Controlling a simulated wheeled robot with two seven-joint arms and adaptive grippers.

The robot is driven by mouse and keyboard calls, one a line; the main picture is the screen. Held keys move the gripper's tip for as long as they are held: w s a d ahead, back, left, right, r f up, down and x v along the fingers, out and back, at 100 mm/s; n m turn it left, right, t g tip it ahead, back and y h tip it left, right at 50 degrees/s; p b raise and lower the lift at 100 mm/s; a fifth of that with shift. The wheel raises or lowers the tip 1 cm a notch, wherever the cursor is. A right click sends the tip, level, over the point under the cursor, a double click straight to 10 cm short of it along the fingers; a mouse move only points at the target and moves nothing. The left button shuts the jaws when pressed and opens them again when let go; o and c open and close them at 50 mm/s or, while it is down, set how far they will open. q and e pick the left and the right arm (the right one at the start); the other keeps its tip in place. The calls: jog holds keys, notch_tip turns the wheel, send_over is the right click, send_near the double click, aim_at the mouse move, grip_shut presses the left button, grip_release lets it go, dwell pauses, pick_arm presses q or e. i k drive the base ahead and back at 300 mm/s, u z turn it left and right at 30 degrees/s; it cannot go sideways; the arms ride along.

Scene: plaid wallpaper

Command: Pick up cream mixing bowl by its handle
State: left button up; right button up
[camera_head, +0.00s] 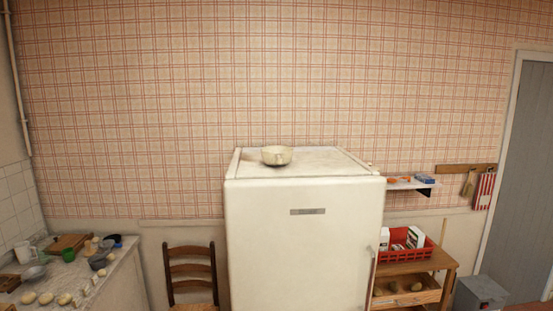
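The cream mixing bowl (276,156) stands upright on top of the white refrigerator (300,235), left of the middle of its top. A small lip or handle seems to show at its rim, but it is too small to make out clearly. Nothing touches the bowl apart from the surface under it. Neither my left nor my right gripper shows in the head view.
The rest of the refrigerator top is clear. A wooden chair (190,270) stands left of it, beside a cluttered counter (118,280). To the right are a wall shelf (405,185) and a wooden table (440,262) with a red crate (402,255).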

aim_at(275, 157)
jog(key=u, duration=0.45)
jog(key=i, duration=0.75)
jog(key=u, duration=0.45)
jog(key=i, duration=0.8)
jog(key=z, duration=0.15)
